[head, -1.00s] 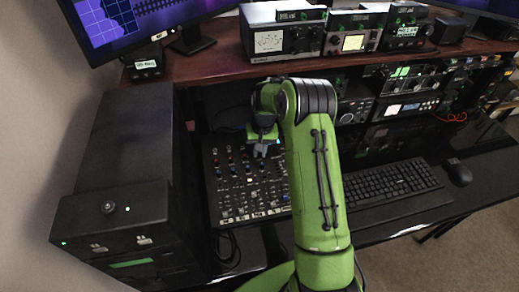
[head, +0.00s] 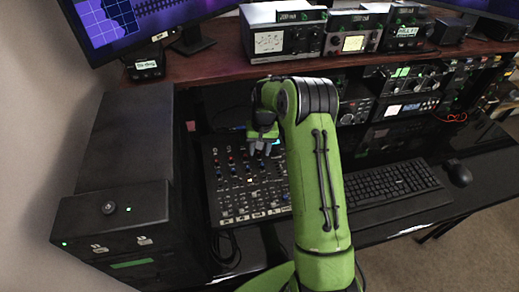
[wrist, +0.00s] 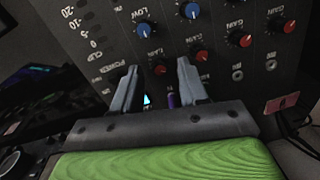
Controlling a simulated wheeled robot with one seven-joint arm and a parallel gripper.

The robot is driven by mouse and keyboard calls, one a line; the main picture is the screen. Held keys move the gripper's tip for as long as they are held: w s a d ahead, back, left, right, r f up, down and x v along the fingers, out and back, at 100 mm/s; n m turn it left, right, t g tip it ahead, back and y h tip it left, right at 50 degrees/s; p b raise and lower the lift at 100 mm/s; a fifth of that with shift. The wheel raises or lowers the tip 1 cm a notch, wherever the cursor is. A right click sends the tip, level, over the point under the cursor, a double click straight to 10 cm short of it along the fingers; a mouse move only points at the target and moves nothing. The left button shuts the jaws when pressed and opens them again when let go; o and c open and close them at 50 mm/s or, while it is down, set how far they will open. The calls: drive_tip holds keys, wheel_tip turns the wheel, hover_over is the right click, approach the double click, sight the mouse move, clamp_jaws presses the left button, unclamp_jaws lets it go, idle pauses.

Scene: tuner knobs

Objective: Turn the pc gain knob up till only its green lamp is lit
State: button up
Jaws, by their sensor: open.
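The black mixer panel (head: 232,205) lies on the desk under my gripper (head: 264,147). In the wrist view, a row of red knobs labelled GAIN crosses the panel. One red gain knob (wrist: 160,69) sits between the fingertips of my open gripper (wrist: 158,66), with no clear contact visible. Further red knobs (wrist: 201,54) continue to the right, with blue knobs (wrist: 143,30) beyond them. No channel name is readable, so I cannot tell which is the pc gain knob. A small cyan glow (wrist: 147,100) shows between the fingers. I cannot make out a green lamp for this knob.
A black computer tower (head: 110,215) stands left of the mixer. A keyboard (head: 385,190) and mouse (head: 458,172) lie to the right. A brown shelf (head: 210,65) carrying radio boxes (head: 283,40) runs behind. Several cables hang near the mixer's edge.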

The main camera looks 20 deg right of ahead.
wheel_tip(320, 180, up, 15)
drive_tip(key=p, duration=0.3)
drive_tip(key=shift+s+d, duration=0.3)
drive_tip(key=shift+d, duration=0.15)
drive_tip(key=shift+f, duration=0.1)
drive_tip(key=s+a+r+n+t+h, duration=0.1)
drive_tip(key=s+a+r, duration=0.2)
drive_tip(key=s+r, duration=0.3)
drive_tip(key=s+a+r+n+t, duration=0.1)
drive_tip(key=s+a+r, duration=0.3)
drive_tip(key=s+r, duration=0.25)
drive_tip(key=s+a+n+t, duration=0.2)
drive_tip(key=s+a+t, duration=0.1)
drive_tip(key=s, duration=1.5)
drive_tip(key=shift+a, duration=0.55)
